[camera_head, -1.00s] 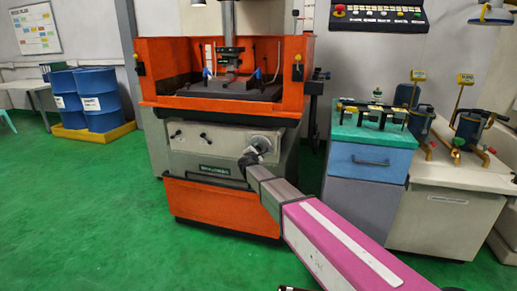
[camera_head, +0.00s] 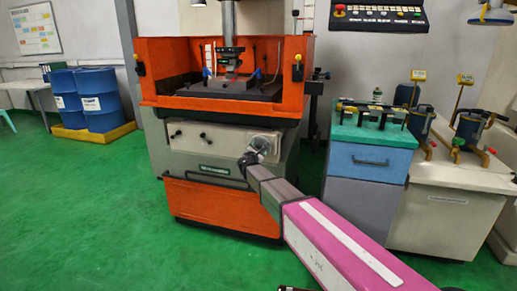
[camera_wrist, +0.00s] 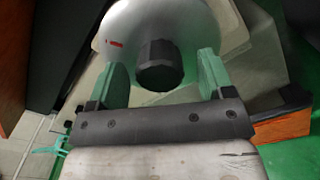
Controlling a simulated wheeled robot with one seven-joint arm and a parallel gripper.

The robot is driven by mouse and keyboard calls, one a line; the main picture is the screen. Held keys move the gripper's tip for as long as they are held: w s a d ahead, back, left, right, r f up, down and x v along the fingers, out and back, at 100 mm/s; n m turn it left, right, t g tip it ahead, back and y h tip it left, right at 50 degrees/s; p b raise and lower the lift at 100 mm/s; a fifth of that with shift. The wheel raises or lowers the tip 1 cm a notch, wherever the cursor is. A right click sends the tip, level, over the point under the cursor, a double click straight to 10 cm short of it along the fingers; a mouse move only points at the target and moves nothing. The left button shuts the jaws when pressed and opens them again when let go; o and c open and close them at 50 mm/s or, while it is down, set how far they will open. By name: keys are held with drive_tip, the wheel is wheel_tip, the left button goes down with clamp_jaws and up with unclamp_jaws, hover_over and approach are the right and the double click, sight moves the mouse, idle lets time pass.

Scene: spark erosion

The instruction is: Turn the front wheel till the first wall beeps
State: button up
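The front wheel (camera_head: 265,145) is a small silver wheel at the right of the machine's grey front panel, partly hidden by my arm's end. In the wrist view it is a large silver disc (camera_wrist: 205,35) with a red mark (camera_wrist: 115,43) at the left. A dark faceted knob (camera_wrist: 160,64) stands out from it. My gripper (camera_wrist: 163,72) is open, its green-padded fingers on either side of the knob with a gap at each side. In the head view my gripper (camera_head: 250,159) is just at the wheel's lower left. No beep can be seen.
The orange machine tank (camera_head: 220,105) is above the wheel, with a black tool head (camera_head: 231,55) over the worktable. A blue cabinet (camera_head: 362,160) stands close to the right. Blue drums (camera_head: 98,98) are far left. Green floor at left is clear.

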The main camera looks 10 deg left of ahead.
idle(0.4)
drive_tip(key=s, duration=1)
drive_tip(key=shift+s+a, duration=0.4)
drive_tip(key=shift+a, duration=0.05)
idle(0.3)
drive_tip(key=s+d+f+m+g+h, duration=0.25)
drive_tip(key=d+f+m, duration=0.2)
drive_tip(key=d, duration=0.55)
drive_tip(key=s+d+f+m+g+h, duration=0.1)
drive_tip(key=d+f+m+g, duration=0.4)
drive_tip(key=d, duration=0.6)
drive_tip(key=s+d+f+m+g+h, duration=0.2)
drive_tip(key=d+m, duration=0.4)
drive_tip(key=d, duration=0.4)
drive_tip(key=s+d+f+m+g+y, duration=0.3)
drive_tip(key=s+d+m, duration=0.3)
drive_tip(key=s, duration=0.3)
drive_tip(key=s+d+f+m+g+y, duration=0.3)
drive_tip(key=s+d+f+m+g, duration=0.1)
drive_tip(key=s, duration=0.6)
drive_tip(key=d+m+g, duration=0.1)
drive_tip(key=d+m, duration=0.1)
drive_tip(key=d, duration=0.1)
drive_tip(key=shift+d+y, duration=0.2)
drive_tip(key=shift+y, duration=0.15)
